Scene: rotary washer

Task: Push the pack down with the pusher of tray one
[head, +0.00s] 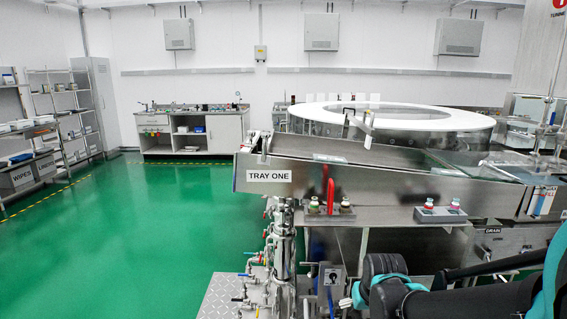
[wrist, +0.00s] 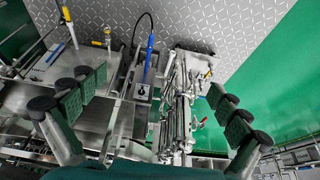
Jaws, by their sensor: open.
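Tray one (head: 305,147) is a sloping steel tray with a "TRAY ONE" label (head: 268,176) on its left end. An upright metal piece with a pale top (head: 368,128) stands at the tray; I cannot tell if it is the pusher. A small pale flat thing (head: 330,157) shows at the near rim; I cannot make out a pack for sure. My gripper is open and empty in the wrist view (wrist: 158,105), its padded fingers wide apart above pipes and steel plates. In the head view my arm is low at right, below the tray and in front of the machine.
A red handle (head: 330,190) stands on the machine front beside knobs. A second knob panel (head: 440,213) is to its right. Pipes and valves (head: 281,240) fill the space below the label. A white ring (head: 405,114) lies behind. Green floor (head: 180,215) is clear at left.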

